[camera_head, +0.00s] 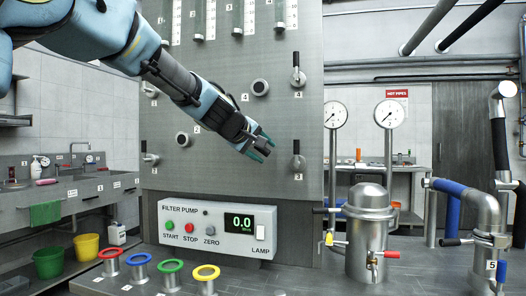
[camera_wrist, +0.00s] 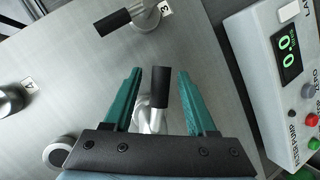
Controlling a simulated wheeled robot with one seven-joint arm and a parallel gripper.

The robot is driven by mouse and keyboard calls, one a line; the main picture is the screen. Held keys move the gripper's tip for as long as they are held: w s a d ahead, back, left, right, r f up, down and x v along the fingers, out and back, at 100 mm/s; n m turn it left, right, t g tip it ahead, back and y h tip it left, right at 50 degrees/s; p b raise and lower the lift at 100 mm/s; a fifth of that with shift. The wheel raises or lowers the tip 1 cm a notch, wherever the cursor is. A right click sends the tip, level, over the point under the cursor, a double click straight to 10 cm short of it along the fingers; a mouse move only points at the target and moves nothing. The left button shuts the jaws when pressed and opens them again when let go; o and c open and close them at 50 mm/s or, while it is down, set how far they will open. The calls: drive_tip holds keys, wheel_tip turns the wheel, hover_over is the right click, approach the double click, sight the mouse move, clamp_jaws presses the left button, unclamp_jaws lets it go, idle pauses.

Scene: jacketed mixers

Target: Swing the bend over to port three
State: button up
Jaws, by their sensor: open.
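The steel panel (camera_head: 225,60) carries round ports and black-handled valves. My gripper (camera_head: 262,146) is in front of its lower right part, jaws open. In the wrist view a black grip (camera_wrist: 160,88) on a bright metal piece (camera_wrist: 150,118), apparently the bend, shows between my two green fingers (camera_wrist: 157,95), with gaps on both sides. My gripper hides it in the head view. A port marked 4 (camera_head: 260,87) shows above my gripper, and also at the wrist view's left edge (camera_wrist: 10,100). I cannot make out port three.
A valve marked 3 (camera_head: 298,163) sits right of my gripper; its handle (camera_wrist: 113,22) shows in the wrist view. The filter pump box (camera_head: 219,229) stands below. Four-coloured rings (camera_head: 207,272) and a steel vessel (camera_head: 367,240) are on the front bench.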

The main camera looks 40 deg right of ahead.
drive_tip(key=b+v, duration=0.2)
drive_tip(key=v, duration=0.8)
drive_tip(key=shift+s+a+r, duration=0.15)
drive_tip(key=shift+a+r, duration=0.05)
drive_tip(key=shift+a, duration=0.15)
drive_tip(key=w+a+f+n+y, duration=0.1)
drive_tip(key=w+a+f+y, duration=0.35)
drive_tip(key=a+f, duration=0.85)
drive_tip(key=w+a+f+y, duration=0.4)
drive_tip(key=w+a+f, duration=0.2)
drive_tip(key=a+f, duration=0.6)
drive_tip(key=s+a+f+g+y, duration=0.1)
drive_tip(key=s+a+f, duration=0.35)
drive_tip(key=a, duration=0.35)
drive_tip(key=s+a+f+g+y, duration=0.1)
drive_tip(key=s+a+f+y, duration=0.15)
drive_tip(key=a+f, duration=0.45)
drive_tip(key=s+a+f+g+y, duration=0.1)
drive_tip(key=s+a+f, duration=0.3)
drive_tip(key=a, duration=0.5)
wheel_tip(320, 180, up, 12)
drive_tip(key=p, duration=1.1)
drive_tip(key=shift+w+d+r+p, duration=0.2)
drive_tip(key=shift+w+d+p, duration=0.1)
drive_tip(key=shift+w+p, duration=0.1)
